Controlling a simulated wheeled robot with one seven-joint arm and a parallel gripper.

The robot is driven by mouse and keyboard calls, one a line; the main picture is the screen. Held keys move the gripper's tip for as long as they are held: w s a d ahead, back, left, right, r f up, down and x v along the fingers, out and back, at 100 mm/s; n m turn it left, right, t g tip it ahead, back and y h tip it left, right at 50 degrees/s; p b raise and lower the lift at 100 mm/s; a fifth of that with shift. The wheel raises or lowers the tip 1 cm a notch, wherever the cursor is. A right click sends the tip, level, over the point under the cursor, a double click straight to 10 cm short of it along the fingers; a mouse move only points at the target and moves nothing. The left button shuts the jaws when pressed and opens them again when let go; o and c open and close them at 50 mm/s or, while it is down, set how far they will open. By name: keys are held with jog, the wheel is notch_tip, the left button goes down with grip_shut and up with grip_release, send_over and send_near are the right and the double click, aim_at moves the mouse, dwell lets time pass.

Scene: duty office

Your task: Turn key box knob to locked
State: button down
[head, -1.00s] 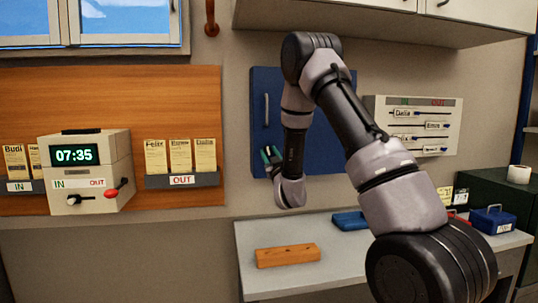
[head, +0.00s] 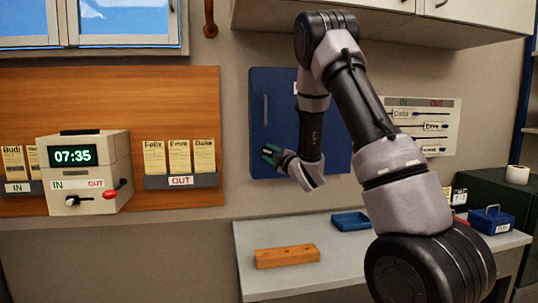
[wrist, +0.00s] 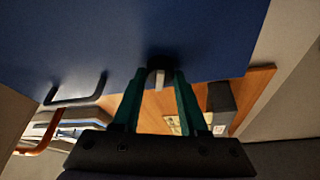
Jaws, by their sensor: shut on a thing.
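The blue key box (head: 270,85) hangs on the wall behind my arm, and its blue door (wrist: 110,40) fills the upper part of the wrist view. The key box knob (wrist: 159,79) is a small dark round piece with a light grey bar. My gripper (wrist: 160,76) is shut on the knob, one green finger on each side. Any lock marking near the knob is not readable.
A door handle (head: 265,110) stands out above the knob. A white name board (head: 440,125) hangs at right. A time clock (head: 85,175) and card racks are at left. Below is a grey desk (head: 345,262) with a wooden block (head: 287,256) and a blue tray (head: 350,221).

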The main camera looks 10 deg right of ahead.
jog(key=shift+r+n+g, duration=0.1)
jog(key=shift+n+g, duration=0.7)
jog(key=shift+n, duration=1.2)
jog(key=shift+c, duration=2.2)
grip_release()
jog(key=v, duration=1)
jog(key=shift+s+d, duration=0.15)
jog(key=shift+s, duration=0.25)
